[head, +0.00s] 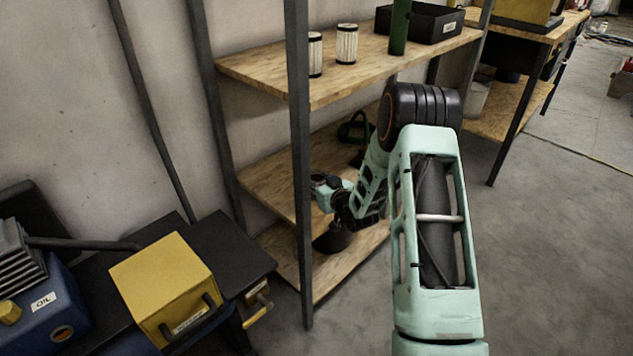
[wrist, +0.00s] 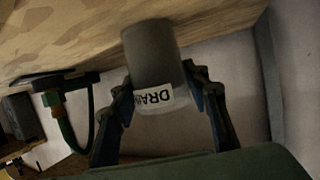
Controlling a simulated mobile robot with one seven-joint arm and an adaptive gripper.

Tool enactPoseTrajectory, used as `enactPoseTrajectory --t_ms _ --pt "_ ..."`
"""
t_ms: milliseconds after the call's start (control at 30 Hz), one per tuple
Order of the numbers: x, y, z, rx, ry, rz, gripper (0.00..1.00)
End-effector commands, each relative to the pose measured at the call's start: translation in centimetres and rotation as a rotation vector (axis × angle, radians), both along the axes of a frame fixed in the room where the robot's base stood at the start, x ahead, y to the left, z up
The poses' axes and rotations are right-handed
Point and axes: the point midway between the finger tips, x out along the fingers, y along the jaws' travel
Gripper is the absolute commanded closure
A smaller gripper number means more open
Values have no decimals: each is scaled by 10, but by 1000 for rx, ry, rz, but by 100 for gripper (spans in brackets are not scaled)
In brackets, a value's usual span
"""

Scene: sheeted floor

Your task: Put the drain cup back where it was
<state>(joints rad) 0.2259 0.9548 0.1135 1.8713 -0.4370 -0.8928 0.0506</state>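The drain cup (wrist: 152,58) is a grey cylinder with a white label whose dark letters start "DRA". In the wrist view it sits between the two fingers of my gripper (wrist: 163,92), with one dark finger against each side. Its far end lies against the wooden shelf (wrist: 75,32) in the picture; I cannot tell whether it rests on the wood or is just clear of it. In the head view my gripper (head: 328,187) is at the near left end of the middle shelf (head: 272,184), and my arm hides much of it.
A green hose (wrist: 62,125) with a dark fitting lies further along the shelf. A shelf post (head: 300,150) stands close by my gripper. A dark object (head: 333,240) is below it at the lower shelf. The upper shelf (head: 265,68) holds two white filters (head: 347,44).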

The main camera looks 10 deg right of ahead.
Motion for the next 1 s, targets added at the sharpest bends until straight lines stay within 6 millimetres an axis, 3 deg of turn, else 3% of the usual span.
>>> enactPoseTrajectory --t_ms 100,500,1000 --pt "0 0 0 0 0 0 43" --pt "0 0 7 0 0 0 43" --pt "-86 -21 38 1 2 -2 43"
